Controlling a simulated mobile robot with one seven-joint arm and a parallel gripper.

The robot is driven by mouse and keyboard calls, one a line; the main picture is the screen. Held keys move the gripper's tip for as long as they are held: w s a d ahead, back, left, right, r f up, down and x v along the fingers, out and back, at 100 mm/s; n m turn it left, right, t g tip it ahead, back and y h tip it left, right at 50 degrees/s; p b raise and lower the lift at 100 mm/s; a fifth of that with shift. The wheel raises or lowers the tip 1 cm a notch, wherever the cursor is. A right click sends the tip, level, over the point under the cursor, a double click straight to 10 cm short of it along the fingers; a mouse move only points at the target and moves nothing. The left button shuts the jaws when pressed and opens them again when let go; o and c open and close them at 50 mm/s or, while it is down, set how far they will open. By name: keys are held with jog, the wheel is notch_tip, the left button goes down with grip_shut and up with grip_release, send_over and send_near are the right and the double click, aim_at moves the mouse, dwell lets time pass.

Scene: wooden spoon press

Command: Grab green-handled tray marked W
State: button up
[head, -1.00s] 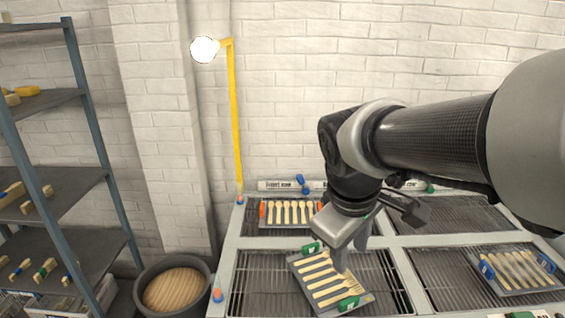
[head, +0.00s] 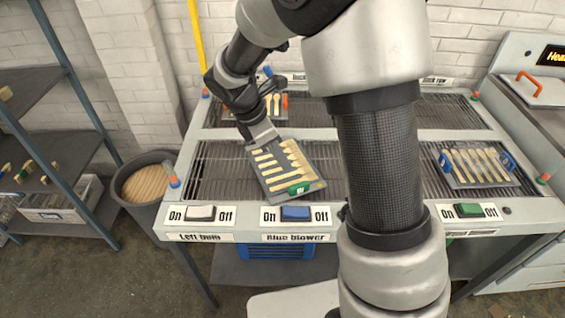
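The green-handled tray (head: 314,177) is grey, holds several wooden spoons and forks, and lies at an angle on the left part of the front grill. Its near green handle (head: 300,188) is in plain view. Its far handle is hidden behind my gripper (head: 264,140), which is at the tray's far edge. The fingertips are hidden, so I cannot tell whether they are open or shut on the handle. The letter on the tray cannot be read.
A blue-handled tray (head: 455,182) of spoons lies on the right grill. An orange-handled tray (head: 259,113) is partly hidden behind my arm. Switches, including a blue one (head: 295,213), line the front edge. A round bin (head: 150,186) stands at the left.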

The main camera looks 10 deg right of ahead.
send_over(298, 185)
jog(key=a, duration=0.2)
jog(key=f, duration=0.8)
jog(key=shift+w+a+f+b, duration=0.1)
jog(key=shift+w+f+b, duration=0.1)
jog(key=shift+b, duration=0.2)
jog(key=shift+s+b+x, duration=0.2)
jog(key=shift+x, duration=1.15)
jog(key=shift+s+b+x, duration=0.15)
jog(key=shift+s+x, duration=0.05)
jog(key=shift+x, duration=1.1)
jog(key=shift+a, duration=0.1)
jog(key=shift+c, duration=0.4)
grip_shut()
